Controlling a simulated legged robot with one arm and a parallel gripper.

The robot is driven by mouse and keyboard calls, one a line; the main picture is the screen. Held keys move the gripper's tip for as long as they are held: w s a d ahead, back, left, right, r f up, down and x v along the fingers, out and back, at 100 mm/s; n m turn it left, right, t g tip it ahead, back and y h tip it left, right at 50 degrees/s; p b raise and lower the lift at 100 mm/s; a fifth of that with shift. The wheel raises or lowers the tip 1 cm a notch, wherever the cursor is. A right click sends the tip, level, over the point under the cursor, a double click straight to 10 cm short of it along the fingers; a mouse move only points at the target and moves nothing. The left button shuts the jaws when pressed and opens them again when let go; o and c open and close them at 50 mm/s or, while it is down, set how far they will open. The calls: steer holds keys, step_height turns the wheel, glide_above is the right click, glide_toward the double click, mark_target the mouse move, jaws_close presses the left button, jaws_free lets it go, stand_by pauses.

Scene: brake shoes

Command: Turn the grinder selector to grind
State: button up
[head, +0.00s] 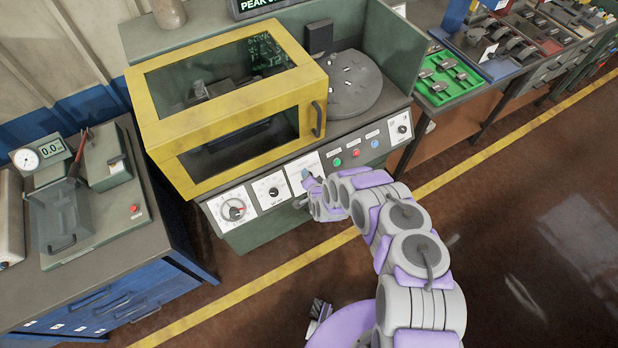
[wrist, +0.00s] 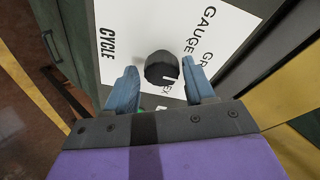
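The grinder selector is a round black knob (wrist: 162,66) on a white plate (wrist: 125,28) lettered CYCLE, GAUGE, a partly covered word starting GR, and another ending in EX. My gripper (wrist: 159,74) is open, with one blue finger on each side of the knob and a small visible gap on both sides. I cannot tell how deep the fingers reach around it. In the head view my gripper (head: 307,180) is at the grinder's front panel, over the white plate (head: 299,165), and hides the knob. The knob's pointer direction is not clear.
The yellow-framed grinder hood (head: 215,160) stands above the panel. Other dials (head: 234,210) sit left of my gripper. Green (head: 337,162) and red (head: 356,152) buttons and another knob (head: 402,128) sit to the right. The floor in front is open.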

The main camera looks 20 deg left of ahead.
steer(key=shift+o, duration=0.8)
steer(key=shift+s+r, duration=0.1)
steer(key=shift+s+d+r, duration=0.15)
steer(key=shift+s+r, duration=0.2)
steer(key=p+v, duration=0.2)
steer(key=v, duration=1.4)
steer(key=shift+d, duration=0.2)
steer(key=shift+f, duration=0.15)
